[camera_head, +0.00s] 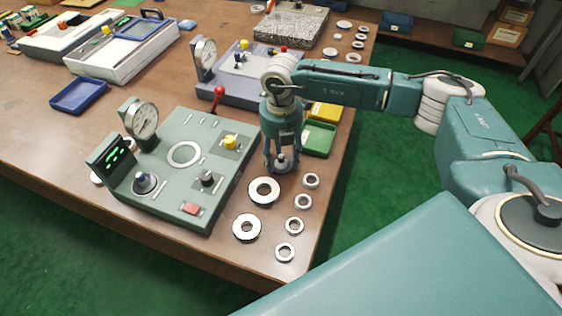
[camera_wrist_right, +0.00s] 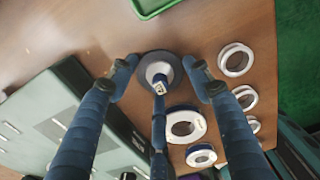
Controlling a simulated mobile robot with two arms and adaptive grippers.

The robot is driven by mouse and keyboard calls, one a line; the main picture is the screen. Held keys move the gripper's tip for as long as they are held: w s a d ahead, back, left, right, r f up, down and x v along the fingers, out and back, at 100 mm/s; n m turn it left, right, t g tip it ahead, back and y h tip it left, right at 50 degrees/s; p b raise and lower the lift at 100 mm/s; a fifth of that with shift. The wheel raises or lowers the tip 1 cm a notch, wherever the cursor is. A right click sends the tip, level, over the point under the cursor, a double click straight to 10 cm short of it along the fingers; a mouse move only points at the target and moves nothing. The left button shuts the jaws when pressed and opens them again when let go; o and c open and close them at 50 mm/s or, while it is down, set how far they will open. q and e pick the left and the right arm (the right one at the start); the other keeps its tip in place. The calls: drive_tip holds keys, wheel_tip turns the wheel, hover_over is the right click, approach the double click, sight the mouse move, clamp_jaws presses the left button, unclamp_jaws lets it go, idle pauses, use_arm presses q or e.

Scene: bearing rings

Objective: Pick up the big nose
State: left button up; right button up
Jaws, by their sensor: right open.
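The big nose appears to be the dark round disc with a silver centre and a small upright post (camera_wrist_right: 157,68). In the head view its silver part (camera_head: 281,163) shows low between my fingers, on the table right of the green test device. My right gripper (camera_head: 281,158) points straight down over it. In the wrist view the right gripper (camera_wrist_right: 160,72) has its fingers spread around the piece with gaps at the sides, and one finger hides part of its near side. I cannot tell if any finger touches it. My left gripper is not in view.
Two large rings (camera_head: 264,190) and several small rings (camera_head: 294,226) lie close by near the table's right edge. The green device (camera_head: 184,168) with a dial gauge (camera_head: 142,119) stands to the left. A green tray (camera_head: 319,139) lies just behind the gripper.

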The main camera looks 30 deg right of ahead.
clamp_jaws()
drive_tip(key=shift+r, duration=0.1)
